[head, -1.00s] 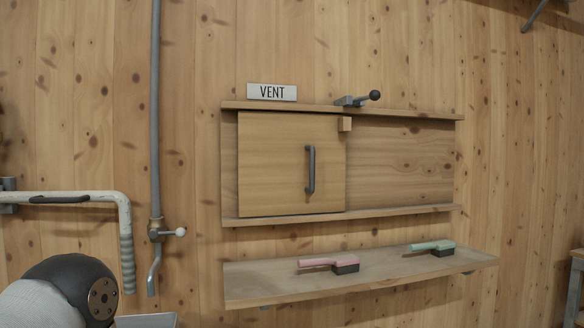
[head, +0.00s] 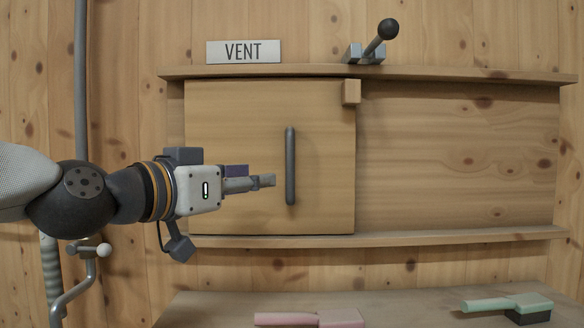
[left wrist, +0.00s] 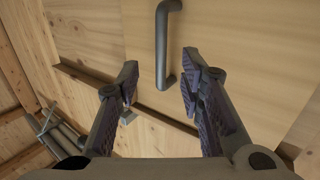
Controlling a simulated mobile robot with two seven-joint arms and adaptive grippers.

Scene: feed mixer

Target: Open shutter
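The shutter (head: 235,150) is a square wooden panel at the left part of a wooden rail frame, under a VENT sign. Its dark vertical handle (head: 290,166) is near the panel's right side; it also shows in the left wrist view (left wrist: 162,45). A small wooden block (head: 351,92) sits at the panel's upper right corner. My left gripper (head: 268,180) is just left of the handle in the head view. In the left wrist view it (left wrist: 160,75) is open and empty, with the handle beyond and between its fingertips. My right gripper is not in view.
A grey lever with a black knob (head: 388,29) is above the top rail (head: 450,74). A pipe with a tap (head: 80,70) runs at left. The frame right of the panel (head: 460,160) is clear.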

